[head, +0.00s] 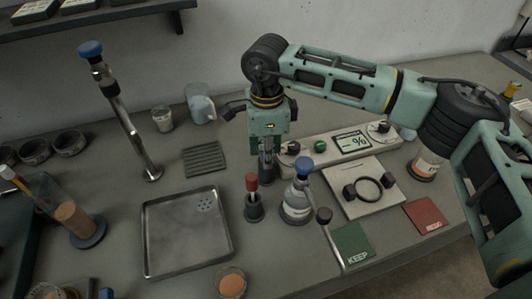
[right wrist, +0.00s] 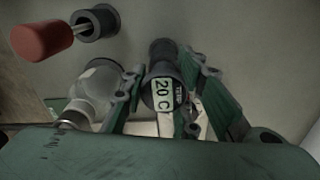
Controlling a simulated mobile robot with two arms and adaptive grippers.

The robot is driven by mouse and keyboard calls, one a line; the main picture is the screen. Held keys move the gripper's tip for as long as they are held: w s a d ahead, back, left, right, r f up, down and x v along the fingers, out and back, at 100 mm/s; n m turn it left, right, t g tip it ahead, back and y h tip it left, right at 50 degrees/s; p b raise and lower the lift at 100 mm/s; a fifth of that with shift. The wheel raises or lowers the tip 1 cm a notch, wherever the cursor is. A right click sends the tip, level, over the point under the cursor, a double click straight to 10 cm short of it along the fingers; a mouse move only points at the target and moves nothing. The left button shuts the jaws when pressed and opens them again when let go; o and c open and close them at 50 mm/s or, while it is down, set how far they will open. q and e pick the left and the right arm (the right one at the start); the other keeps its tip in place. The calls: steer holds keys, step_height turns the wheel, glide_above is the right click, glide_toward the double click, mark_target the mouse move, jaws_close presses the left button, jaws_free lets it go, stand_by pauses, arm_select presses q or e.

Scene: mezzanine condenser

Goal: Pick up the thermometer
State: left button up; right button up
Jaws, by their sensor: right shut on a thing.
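The thermometer (right wrist: 162,88) shows in the right wrist view as a dark round body with a pale "20 C" label, between my fingers. In the head view its lower part (head: 267,174) shows as a grey and dark cylinder below the fingers. My right gripper (head: 267,150), also in the right wrist view (right wrist: 166,92), is shut on it from above. I cannot tell whether its base touches the bench. My left gripper is not in view.
A red-handled tool in a dark holder (head: 254,207) and a blue-capped flask (head: 297,206) stand close by. A display unit (head: 325,146) lies behind. A metal tray (head: 185,238) is at left. The green KEEP mat (head: 352,243) and red mat (head: 426,215) lie at front right.

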jaws_close()
